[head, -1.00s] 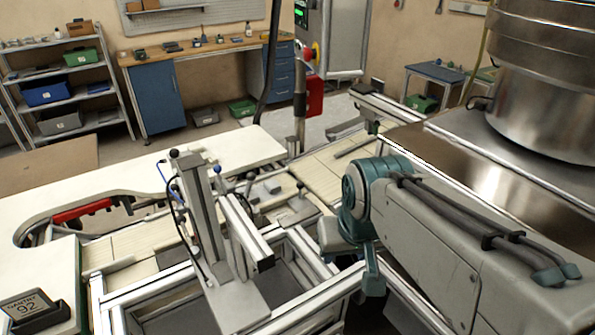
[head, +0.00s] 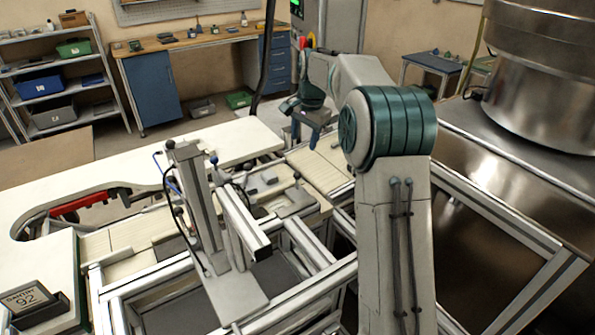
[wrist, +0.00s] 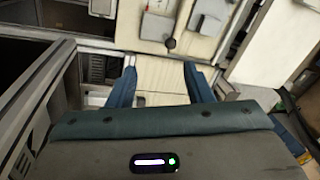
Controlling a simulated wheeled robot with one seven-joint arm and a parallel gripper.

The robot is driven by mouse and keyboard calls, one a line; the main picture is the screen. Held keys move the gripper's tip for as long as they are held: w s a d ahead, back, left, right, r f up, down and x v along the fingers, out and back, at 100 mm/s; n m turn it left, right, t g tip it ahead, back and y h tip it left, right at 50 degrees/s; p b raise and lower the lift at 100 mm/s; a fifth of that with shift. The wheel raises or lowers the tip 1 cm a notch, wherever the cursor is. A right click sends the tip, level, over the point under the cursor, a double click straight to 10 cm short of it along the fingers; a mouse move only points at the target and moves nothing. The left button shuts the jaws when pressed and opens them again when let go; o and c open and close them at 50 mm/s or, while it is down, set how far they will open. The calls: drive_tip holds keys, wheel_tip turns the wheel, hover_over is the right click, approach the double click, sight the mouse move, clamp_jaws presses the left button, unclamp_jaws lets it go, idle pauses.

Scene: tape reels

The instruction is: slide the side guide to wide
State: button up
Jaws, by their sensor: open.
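The pale slatted conveyor (head: 318,168) runs across the middle of the head view and shows in the wrist view (wrist: 160,75). A grey plate (head: 294,203) with a dark-knobbed post lies on it; this looks like the side guide, though I cannot be sure. In the wrist view a grey plate (wrist: 157,27) and a round dark knob (wrist: 170,43) show beyond my fingers. My gripper (head: 308,133) hangs over the far right part of the conveyor. In the wrist view its two blue fingers (wrist: 160,84) are apart with nothing between them. The knob is apart from the fingers.
A grey upright post (head: 190,185) with a cable and a horizontal bar stands left of the plate. A large steel drum (head: 535,105) is at the right. A white table (head: 130,177) extends left. Aluminium frame rails (head: 310,243) surround open gaps in front.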

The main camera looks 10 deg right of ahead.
drive_tip(key=m, duration=0.2)
hover_over(298, 173)
drive_tip(key=s+d, duration=0.2)
drive_tip(key=s, duration=0.1)
wheel_tip(298, 173, down, 4)
drive_tip(key=r, duration=0.1)
drive_tip(key=w+f+p, duration=0.1)
drive_tip(key=f, duration=0.3)
drive_tip(key=w+a+f+p, duration=0.1)
drive_tip(key=f, duration=0.4)
drive_tip(key=w+a+f+p, duration=0.1)
drive_tip(key=f, duration=0.4)
drive_tip(key=shift+f, duration=0.2)
clamp_jaws()
drive_tip(key=shift+w, duration=0.1)
